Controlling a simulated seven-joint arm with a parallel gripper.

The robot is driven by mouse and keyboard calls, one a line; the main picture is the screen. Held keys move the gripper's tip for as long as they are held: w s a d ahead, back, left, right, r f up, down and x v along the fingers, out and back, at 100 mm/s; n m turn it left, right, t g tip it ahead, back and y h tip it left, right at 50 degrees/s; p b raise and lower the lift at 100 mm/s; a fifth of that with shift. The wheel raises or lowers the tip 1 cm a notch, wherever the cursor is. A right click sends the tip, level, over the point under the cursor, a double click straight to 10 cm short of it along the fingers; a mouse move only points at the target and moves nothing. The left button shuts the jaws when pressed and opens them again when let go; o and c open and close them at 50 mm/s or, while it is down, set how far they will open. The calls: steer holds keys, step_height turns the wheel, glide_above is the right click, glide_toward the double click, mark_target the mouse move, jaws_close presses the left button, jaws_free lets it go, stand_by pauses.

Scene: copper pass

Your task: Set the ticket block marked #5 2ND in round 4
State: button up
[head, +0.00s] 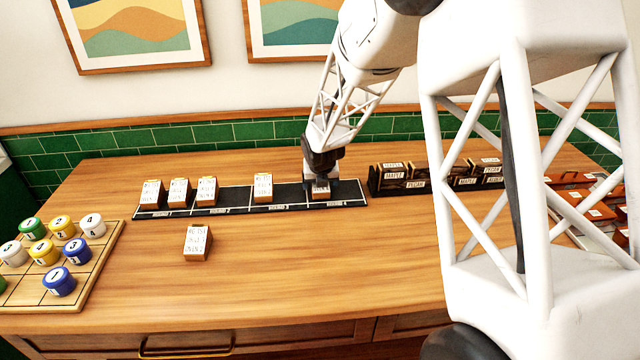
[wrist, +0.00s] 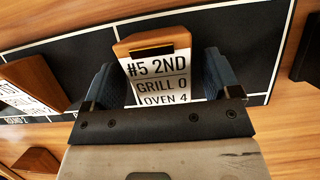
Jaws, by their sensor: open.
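The ticket block marked #5 2ND (wrist: 157,72) stands between the jaws of my gripper (wrist: 165,85) in the wrist view; its label also reads GRILL 0 and OVEN 4. In the head view this block (head: 320,193) is on the black strip (head: 232,208), in the section labelled ROUND 4. My gripper (head: 322,170) is open and low around the block, one jaw on each side. The block's upper part is hidden by my gripper in the head view.
Several other ticket blocks stand on the strip, including one in round 3 (head: 263,186). Another block (head: 197,242) lies on the table in front. A board of numbered pucks (head: 60,262) is at left. Dark labelled racks (head: 400,188) are right of the strip.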

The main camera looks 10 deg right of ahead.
steer(key=v, duration=1.1)
steer(key=shift+r, duration=0.15)
stand_by(0.6)
steer(key=s+d+r+m, duration=0.4)
steer(key=s+r+m, duration=0.1)
steer(key=s+m, duration=0.5)
steer(key=s+d+r+m, duration=0.3)
steer(key=s+r+m, duration=0.2)
steer(key=s+m, duration=0.45)
steer(key=s+d+m+g, duration=0.1)
steer(key=s+d+m, duration=0.2)
steer(key=s+m, duration=1.3)
steer(key=s, duration=0.7)
steer(key=shift+r+m+g, duration=0.35)
steer(key=shift+g, duration=0.05)
